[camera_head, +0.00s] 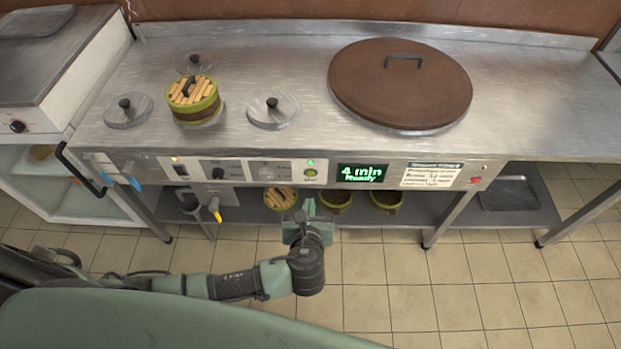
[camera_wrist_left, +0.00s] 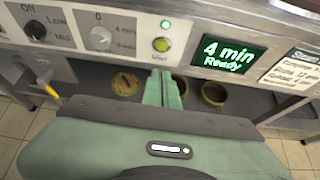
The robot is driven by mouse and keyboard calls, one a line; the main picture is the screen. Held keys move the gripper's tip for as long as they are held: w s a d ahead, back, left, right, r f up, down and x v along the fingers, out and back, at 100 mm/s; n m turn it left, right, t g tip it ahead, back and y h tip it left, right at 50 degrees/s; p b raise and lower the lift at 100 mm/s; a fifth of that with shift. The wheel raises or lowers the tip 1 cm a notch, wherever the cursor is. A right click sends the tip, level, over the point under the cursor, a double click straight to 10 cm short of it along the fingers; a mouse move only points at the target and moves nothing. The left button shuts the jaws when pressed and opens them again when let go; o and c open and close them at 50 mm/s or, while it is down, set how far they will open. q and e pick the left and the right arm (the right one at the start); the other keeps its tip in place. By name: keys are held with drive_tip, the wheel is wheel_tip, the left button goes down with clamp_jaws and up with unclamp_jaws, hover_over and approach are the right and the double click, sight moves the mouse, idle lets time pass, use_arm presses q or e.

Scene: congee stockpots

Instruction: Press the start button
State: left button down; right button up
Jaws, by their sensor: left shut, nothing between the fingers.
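The start button (camera_head: 310,172) is a round green button on the front panel of the steel counter, just left of the green display (camera_head: 361,173) that reads "4 min Ready". The button also shows in the left wrist view (camera_wrist_left: 162,44), with a small lit green lamp above it. My left gripper (camera_head: 308,208) is shut and empty, below and in front of the panel. In the left wrist view its fingertips (camera_wrist_left: 161,76) point at the panel just under the button, and seem apart from it. My right gripper is not in view.
A knob reading "0" (camera_wrist_left: 99,38) and an Off/Low/Mid knob sit left of the button. A red button (camera_head: 475,180) is at the panel's right. A large brown lid (camera_head: 400,85) and a bamboo steamer (camera_head: 194,100) are on the counter. Several small pots stand on the shelf below.

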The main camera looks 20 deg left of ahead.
use_arm(q)
drive_tip(key=b, duration=0.1)
approach(310, 174)
wheel_tip(310, 174, down, 3)
drive_tip(key=w, duration=0.2)
drive_tip(key=w+a, duration=0.1)
drive_tip(key=shift+w, duration=0.4)
drive_tip(key=shift+w+a, duration=0.25)
drive_tip(key=shift+w, duration=0.5)
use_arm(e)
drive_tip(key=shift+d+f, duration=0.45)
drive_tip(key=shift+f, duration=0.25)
